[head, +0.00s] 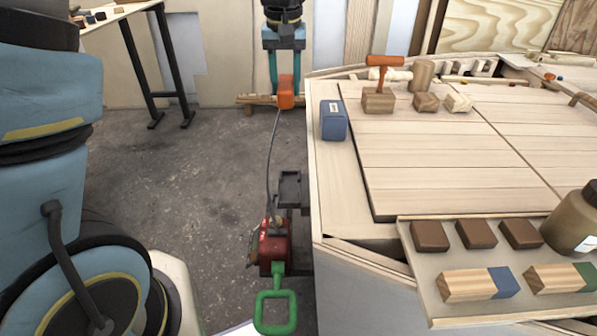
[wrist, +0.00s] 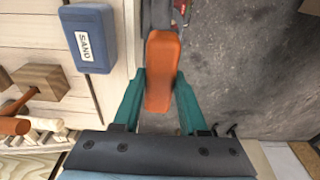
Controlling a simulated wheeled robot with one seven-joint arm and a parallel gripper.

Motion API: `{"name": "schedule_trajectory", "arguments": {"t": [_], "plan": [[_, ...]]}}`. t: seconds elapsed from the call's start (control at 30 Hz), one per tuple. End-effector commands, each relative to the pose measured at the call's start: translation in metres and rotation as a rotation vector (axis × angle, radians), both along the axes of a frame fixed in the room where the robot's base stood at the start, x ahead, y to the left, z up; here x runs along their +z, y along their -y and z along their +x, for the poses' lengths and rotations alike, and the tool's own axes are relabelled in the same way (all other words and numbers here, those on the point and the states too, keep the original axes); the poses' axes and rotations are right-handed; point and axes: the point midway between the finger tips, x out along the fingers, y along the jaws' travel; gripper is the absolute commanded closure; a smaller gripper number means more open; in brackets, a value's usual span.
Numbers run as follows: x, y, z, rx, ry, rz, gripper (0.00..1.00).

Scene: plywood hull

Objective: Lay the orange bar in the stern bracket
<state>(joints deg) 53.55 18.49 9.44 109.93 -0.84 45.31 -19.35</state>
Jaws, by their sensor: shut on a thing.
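My gripper (head: 286,82) hangs beside the hull's left edge, pointing down. Its teal fingers are shut on the orange bar (head: 286,98), which is off the floor. In the wrist view the bar (wrist: 161,75) lies lengthwise between the fingers (wrist: 160,98), its far end reaching beyond them. A dark grey bracket (head: 290,190) on the hull's side looks like the stern bracket; no bar is in it. It lies nearer the head camera than the bar, and part of it shows beyond the bar in the wrist view (wrist: 155,14).
A thin dark cable runs from near the bar to a red box (head: 274,250) with a green handle (head: 275,311). The deck holds a blue sand block (head: 333,120), an orange-handled tool (head: 383,62) and wooden blocks. A tray (head: 440,312) sits front right. The floor left of the hull is open.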

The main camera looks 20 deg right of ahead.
Motion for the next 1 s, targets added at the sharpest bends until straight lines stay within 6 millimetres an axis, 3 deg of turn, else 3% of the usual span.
{"name": "schedule_trajectory", "arguments": {"t": [0.03,0.1,0.27,1.0], "plan": [[0.015,-0.004,-0.004,-0.001,0.001,-0.001,1.00],[0.022,-0.008,-0.009,-0.002,0.001,-0.001,1.00],[0.015,-0.012,-0.013,-0.003,-0.003,0.002,1.00],[-0.172,-0.013,-0.013,-0.001,-0.005,0.004,1.00]]}}
